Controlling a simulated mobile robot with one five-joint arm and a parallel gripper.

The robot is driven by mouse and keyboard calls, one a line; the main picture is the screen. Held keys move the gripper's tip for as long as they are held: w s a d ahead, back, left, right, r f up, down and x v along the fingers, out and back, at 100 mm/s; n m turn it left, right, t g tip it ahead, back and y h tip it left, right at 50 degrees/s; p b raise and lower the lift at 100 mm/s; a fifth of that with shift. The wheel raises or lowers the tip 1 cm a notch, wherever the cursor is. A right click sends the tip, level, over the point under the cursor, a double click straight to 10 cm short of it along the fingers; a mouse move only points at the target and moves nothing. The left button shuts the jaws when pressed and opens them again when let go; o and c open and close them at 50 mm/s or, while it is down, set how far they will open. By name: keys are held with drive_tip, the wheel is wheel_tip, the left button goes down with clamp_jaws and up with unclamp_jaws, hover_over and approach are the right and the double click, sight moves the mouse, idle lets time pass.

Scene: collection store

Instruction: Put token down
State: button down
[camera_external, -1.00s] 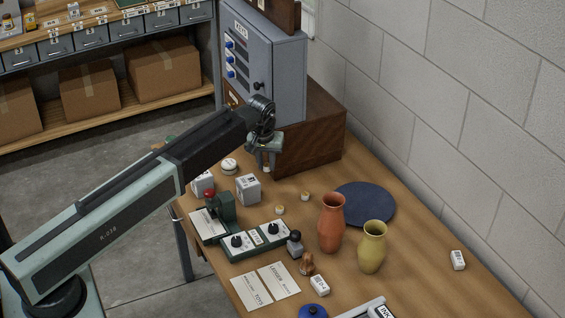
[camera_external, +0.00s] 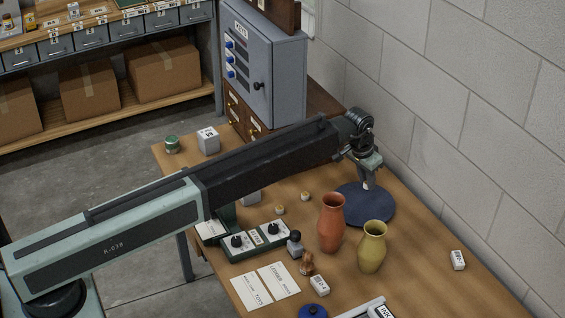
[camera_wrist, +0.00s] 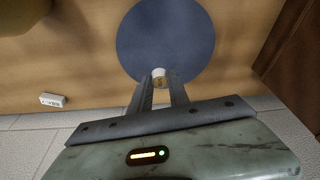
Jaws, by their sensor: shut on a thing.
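My gripper (camera_external: 367,176) is shut on a small pale token (camera_wrist: 160,73), which pokes out between the fingertips in the wrist view. The fingers (camera_wrist: 159,84) hide part of it. In the external view the token (camera_external: 366,186) hangs over the round dark blue mat (camera_external: 360,207). In the wrist view the mat (camera_wrist: 165,35) lies flat, with its near edge around the token. I cannot tell how high the token is above the mat. Two other small pale tokens lie on the table, one nearer (camera_external: 279,210) and one farther (camera_external: 305,196).
An orange vase (camera_external: 331,225) and a yellow vase (camera_external: 372,247) stand just in front of the mat. A small white labelled box (camera_external: 458,260) lies at the right. A grey key cabinet (camera_external: 265,70) stands behind my arm. Bare table lies right of the mat.

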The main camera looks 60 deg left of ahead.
sight(365, 207)
wheel_tip(365, 207, down, 9)
drive_tip(key=b, duration=0.7)
drive_tip(key=shift+r, duration=0.4)
drive_tip(key=shift+f, duration=0.15)
drive_tip(key=c, duration=1.2)
unclamp_jaws()
drive_tip(key=shift+c, duration=0.2)
drive_tip(key=p+v, duration=1.2)
drive_tip(key=shift+o, duration=0.5)
